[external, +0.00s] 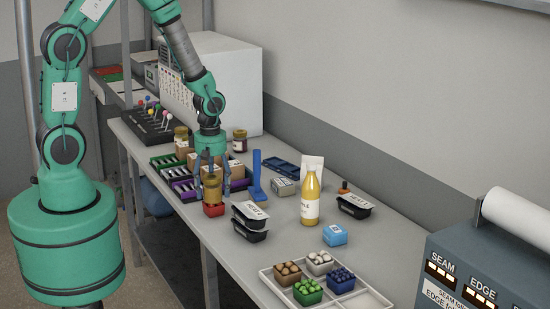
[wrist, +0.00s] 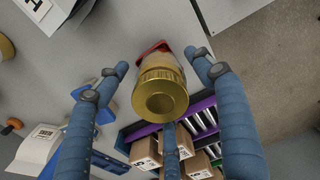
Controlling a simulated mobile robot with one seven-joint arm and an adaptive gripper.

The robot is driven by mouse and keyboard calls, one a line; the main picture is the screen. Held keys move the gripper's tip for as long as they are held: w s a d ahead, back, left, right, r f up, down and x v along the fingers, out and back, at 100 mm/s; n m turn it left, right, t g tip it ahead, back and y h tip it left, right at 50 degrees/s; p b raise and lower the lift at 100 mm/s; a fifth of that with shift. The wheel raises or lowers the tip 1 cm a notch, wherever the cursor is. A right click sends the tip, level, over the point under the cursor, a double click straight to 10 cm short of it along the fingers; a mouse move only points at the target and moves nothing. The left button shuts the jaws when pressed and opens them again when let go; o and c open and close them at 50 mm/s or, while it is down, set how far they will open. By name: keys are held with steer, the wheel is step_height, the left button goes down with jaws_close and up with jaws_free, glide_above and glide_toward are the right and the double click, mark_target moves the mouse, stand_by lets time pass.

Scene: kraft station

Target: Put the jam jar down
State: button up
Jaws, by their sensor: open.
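In the wrist view the blue fingers of my gripper (wrist: 158,62) are spread on both sides of the jar, with gaps showing.
Black tubs (external: 250,220) stand close to the right of the jar. A blue upright tool (external: 256,172), crates with boxes (external: 182,187) and two other jars (external: 181,138) (external: 240,141) are behind. A yellow bottle (external: 310,203) and a white tray (external: 285,291) are farther right.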

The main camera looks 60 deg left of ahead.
step_height(320, 180, up, 11)
steer(key=shift+r+p, duration=0.2)
steer(key=shift+p, duration=0.35)
stand_by(0.5)
steer(key=shift+r, duration=0.2)
steer(key=s+r+m+t, duration=0.1)
steer(key=s+r+m, duration=0.15)
steer(key=r, duration=0.35)
steer(key=s+d+r+m+t, duration=0.1)
steer(key=r+m, duration=0.3)
steer(key=r, duration=0.1)
steer(key=s+r+m+t, duration=0.1)
steer(key=s+r+m, duration=0.15)
steer(key=r, duration=0.35)
steer(key=s+d+r+m+t, duration=0.1)
steer(key=s+r+m+t, duration=0.1)
steer(key=s+r+m, duration=0.8)
steer(key=shift+s+r+m+t, duration=0.3)
steer(key=shift+s+r+m, duration=0.15)
steer(key=shift+s, duration=0.15)
